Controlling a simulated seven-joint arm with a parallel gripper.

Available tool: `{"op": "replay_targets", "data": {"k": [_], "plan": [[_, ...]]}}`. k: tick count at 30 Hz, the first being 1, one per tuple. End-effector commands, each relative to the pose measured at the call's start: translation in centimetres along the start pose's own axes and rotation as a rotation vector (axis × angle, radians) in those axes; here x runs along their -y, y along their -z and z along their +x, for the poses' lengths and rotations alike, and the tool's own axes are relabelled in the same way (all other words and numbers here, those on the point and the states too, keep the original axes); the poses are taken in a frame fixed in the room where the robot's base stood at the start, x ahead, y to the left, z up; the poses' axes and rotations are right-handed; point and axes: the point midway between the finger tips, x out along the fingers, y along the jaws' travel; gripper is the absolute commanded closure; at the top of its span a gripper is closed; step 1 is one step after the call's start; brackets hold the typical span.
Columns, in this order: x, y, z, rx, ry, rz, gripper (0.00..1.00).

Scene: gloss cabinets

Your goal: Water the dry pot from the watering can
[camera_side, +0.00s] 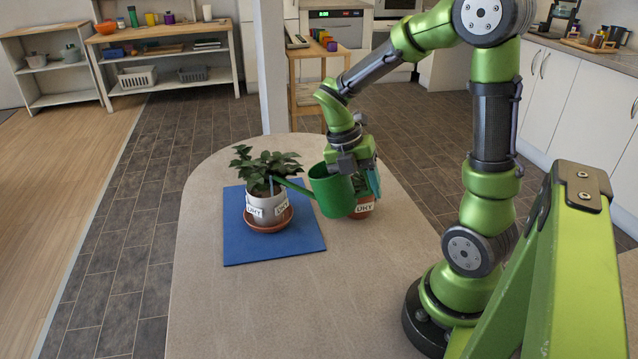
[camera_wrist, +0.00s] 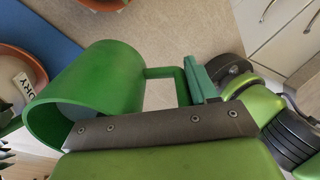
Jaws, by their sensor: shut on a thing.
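My gripper (camera_side: 352,160) is shut on the handle of the green watering can (camera_side: 332,190) and holds it above the table. The can's thin spout points left, its tip among the lower leaves over the pale pot (camera_side: 268,208). That pot holds a leafy plant, stands in a terracotta saucer on a blue mat and has labels that seem to read "DRY". A terracotta pot (camera_side: 365,210) with a similar label is partly hidden behind the can. In the wrist view the can (camera_wrist: 95,85) shows its open top, greyish inside.
The blue mat (camera_side: 290,246) lies on a rounded beige table (camera_side: 240,310), whose front part is clear. A white post (camera_side: 270,70) rises at the table's far end. Shelves (camera_side: 165,60) and white cabinets (camera_side: 570,100) stand away from the table.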

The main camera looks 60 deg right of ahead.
Motion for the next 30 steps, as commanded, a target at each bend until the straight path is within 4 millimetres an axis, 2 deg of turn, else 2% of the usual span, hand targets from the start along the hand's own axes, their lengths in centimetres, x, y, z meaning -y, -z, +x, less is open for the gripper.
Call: {"op": "replay_targets", "data": {"k": [12,30], "plan": [[0.2,0.0,-1.2,0.002,0.056,-0.001,0.96],[0.3,0.0,-1.3,0.002,0.063,0.0,0.96]]}}
